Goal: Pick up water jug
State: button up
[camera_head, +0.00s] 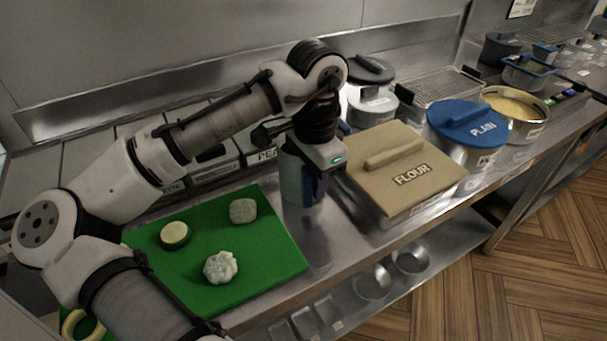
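A pale blue-grey container that looks like the water jug (291,180) stands upright on the steel counter, between the green board and the flour container. My gripper (316,192) points down right in front of it and hides its right part and most of its top. The fingers look dark and overlap the jug's side in this view. I cannot tell whether they are open, touching the jug, or closed on part of it.
The green board (262,268) with cut vegetables lies left of the jug. The beige-lidded flour container (430,165) stands close on the right, with the blue-lidded pot (463,121) beyond. Labelled containers (213,172) line the back. A narrow counter strip in front is clear.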

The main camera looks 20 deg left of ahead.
grip_shut()
dwell(1.1)
